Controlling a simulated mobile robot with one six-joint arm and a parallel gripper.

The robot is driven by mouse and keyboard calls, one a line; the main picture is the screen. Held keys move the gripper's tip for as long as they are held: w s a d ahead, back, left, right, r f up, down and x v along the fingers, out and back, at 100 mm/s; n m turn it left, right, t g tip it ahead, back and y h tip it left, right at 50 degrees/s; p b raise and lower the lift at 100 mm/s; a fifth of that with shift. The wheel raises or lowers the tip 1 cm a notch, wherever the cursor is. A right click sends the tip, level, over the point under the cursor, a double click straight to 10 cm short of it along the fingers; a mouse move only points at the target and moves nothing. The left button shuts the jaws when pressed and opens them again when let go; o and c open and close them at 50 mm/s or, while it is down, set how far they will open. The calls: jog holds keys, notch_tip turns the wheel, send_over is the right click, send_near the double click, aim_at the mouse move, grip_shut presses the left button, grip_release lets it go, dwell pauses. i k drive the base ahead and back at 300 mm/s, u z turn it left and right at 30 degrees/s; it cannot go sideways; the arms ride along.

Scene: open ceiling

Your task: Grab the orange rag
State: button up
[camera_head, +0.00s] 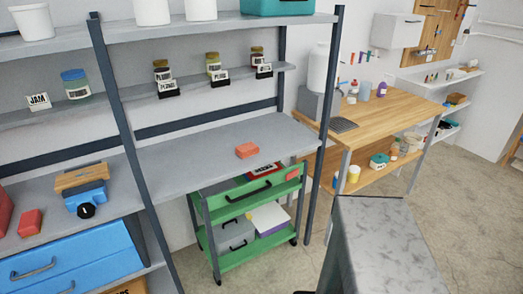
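A small orange-red folded block-like piece (247,150), which looks like the orange rag, lies on the grey middle shelf (190,158) of the rack, near its front edge. It is small in the view, so I cannot tell its material. A similar red piece (30,222) lies on the left shelf, beside a blue tool with an orange-brown top (85,190). My gripper is not in view.
A green cart (244,215) stands under the shelf, with red and white items on it. Dark rack posts (125,135) frame the shelf. Jars stand on the shelf above. A wooden table (385,108) is at right. A grey mottled surface (385,250) fills the lower right.

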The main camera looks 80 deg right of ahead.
aim_at(245, 150)
jog(key=z, duration=4.9)
jog(key=i, duration=0.1)
jog(key=u, duration=3.8)
jog(key=i, duration=0.55)
jog(key=z, duration=0.2)
jog(key=k, duration=0.55)
jog(key=u, duration=0.1)
